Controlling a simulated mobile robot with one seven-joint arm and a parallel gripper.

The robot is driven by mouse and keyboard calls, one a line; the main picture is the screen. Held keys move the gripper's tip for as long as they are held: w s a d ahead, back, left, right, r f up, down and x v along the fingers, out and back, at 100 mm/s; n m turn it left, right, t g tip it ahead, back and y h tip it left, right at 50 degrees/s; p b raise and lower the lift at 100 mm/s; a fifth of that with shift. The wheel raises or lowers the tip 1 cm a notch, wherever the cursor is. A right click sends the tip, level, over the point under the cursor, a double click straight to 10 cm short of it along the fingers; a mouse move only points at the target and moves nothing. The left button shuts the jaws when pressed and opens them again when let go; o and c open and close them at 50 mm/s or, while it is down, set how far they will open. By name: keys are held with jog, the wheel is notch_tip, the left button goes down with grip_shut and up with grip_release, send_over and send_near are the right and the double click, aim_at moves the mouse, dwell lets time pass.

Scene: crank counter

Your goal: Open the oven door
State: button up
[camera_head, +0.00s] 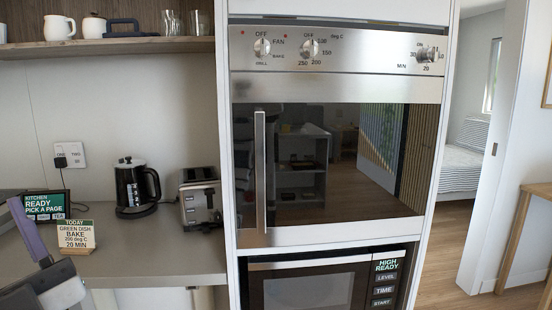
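The built-in oven (335,130) stands in a tall white cabinet. Its steel-framed glass door (340,160) looks closed, flush with the frame. A vertical steel bar handle (260,172) runs down the left side of the door. What looks like part of my gripper (45,265) shows at the lower left edge, in front of the counter. It is well left of the handle and apart from it. The picture cuts it off, and I cannot tell how its fingers stand.
The oven's knob panel (345,50) is above the door, and a microwave (320,288) sits below. On the left counter (150,262) stand a black kettle (135,188), a toaster (201,198) and two small signs. The floor at right is clear beside a wooden table (535,190).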

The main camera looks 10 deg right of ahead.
jog(key=w+d+f+m+t+h+p, duration=0.2)
jog(key=w+d+m+t+h, duration=0.8)
jog(key=w+h, duration=0.5)
jog(key=m+g+h+p, duration=0.1)
jog(key=m+g+h, duration=0.4)
jog(key=h, duration=0.6)
send_near(261, 166)
jog(key=shift+m+t, duration=0.4)
jog(key=shift+t, duration=0.2)
jog(key=p+x, duration=0.1)
jog(key=x, duration=0.2)
jog(key=p+x, duration=0.1)
jog(key=x, duration=0.2)
jog(key=p+x, duration=0.2)
jog(key=x, duration=0.1)
jog(key=shift+w+f, duration=0.25)
jog(key=shift+w, duration=0.3)
jog(key=shift+w+r, duration=0.1)
jog(key=shift+w, duration=0.4)
grip_shut()
